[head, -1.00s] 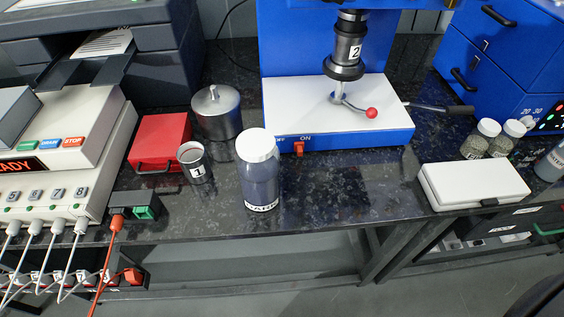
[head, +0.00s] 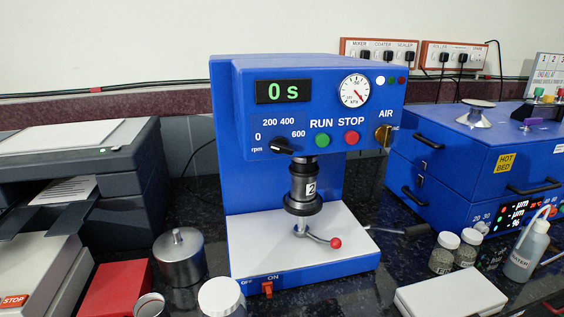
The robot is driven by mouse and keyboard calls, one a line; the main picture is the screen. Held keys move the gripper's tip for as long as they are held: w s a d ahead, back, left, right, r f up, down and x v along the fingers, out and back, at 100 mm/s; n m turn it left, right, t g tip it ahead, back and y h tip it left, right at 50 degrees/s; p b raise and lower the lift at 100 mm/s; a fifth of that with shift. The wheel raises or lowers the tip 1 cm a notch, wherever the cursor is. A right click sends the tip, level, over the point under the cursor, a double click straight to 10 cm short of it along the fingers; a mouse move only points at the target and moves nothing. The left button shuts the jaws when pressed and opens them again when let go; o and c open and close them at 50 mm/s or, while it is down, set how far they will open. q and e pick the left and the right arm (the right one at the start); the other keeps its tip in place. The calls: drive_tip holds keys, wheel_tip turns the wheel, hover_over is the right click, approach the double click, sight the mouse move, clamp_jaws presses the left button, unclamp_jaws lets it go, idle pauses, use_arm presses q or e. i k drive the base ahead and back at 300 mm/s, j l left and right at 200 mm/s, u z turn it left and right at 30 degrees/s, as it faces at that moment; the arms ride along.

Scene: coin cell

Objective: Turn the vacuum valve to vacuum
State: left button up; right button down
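The blue mixer machine (head: 225,150) stands in the middle of the head view. A brass-coloured valve knob (head: 383,135) sits at the right edge of its front panel, just below the word AIR. The knob's exact pointing is too small to tell. A round gauge (head: 354,91) with a red needle is above and left of the valve. The display (head: 283,91) reads 0 s. Neither of my grippers is in view.
A cup marked 2 (head: 304,185) is under the mixer head, above a red-balled lever (head: 335,243). The blue oven-like box (head: 460,160) stands close on the right.

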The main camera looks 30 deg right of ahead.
sight(382, 133)
drive_tip(key=z, duration=1.45)
